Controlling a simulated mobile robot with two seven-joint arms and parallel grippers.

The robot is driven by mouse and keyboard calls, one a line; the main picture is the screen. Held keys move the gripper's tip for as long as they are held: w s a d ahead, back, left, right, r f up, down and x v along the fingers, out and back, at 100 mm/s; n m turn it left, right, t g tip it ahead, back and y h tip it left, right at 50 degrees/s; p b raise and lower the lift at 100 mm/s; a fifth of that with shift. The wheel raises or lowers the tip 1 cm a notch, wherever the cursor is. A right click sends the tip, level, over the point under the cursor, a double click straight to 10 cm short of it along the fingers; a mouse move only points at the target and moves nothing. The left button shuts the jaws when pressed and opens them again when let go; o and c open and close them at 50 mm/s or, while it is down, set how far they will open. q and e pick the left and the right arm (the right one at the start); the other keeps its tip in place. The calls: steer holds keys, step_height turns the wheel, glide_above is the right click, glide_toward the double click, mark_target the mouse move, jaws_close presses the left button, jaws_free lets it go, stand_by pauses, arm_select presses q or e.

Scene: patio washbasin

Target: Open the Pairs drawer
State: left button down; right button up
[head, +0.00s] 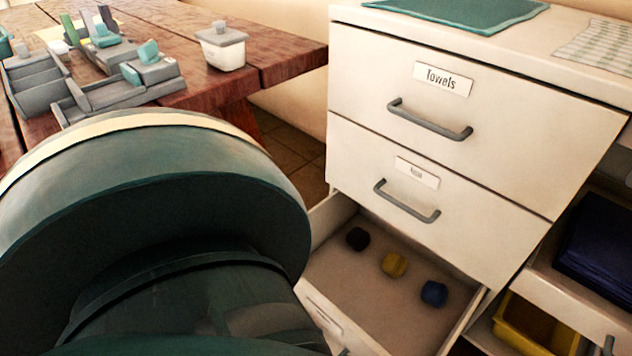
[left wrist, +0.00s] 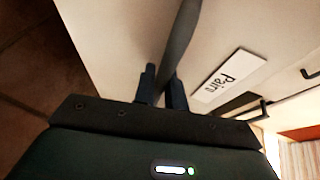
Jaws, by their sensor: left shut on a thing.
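The Pairs drawer, its label (left wrist: 228,80) readable in the left wrist view, has a grey bar handle (left wrist: 181,38). My left gripper (left wrist: 163,86) is shut on this handle, one finger on each side of the bar. In the head view the bottom drawer (head: 345,275) of the white cabinet stands pulled out, its inside showing. A dark ball (head: 358,238), a yellow ball (head: 395,265) and a blue ball (head: 434,293) lie in it. My large dark arm link hides the left gripper in the head view. My right gripper is not in view.
Above are a shut Towels drawer (head: 470,100) and another shut drawer (head: 430,185) with a small label. A wooden table (head: 285,55) with grey trays (head: 120,95) stands at left. A yellow bin (head: 535,330) and dark folded cloth (head: 600,235) sit on right shelves.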

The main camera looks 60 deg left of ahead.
arm_select(q)
steer(key=shift+s, duration=0.1)
steer(key=c, duration=1.5)
jaws_free()
steer(key=shift+o, duration=0.2)
steer(key=shift+s, duration=0.1)
steer(key=v, duration=1.3)
steer(key=shift+p, duration=0.45)
steer(key=shift+a, duration=0.1)
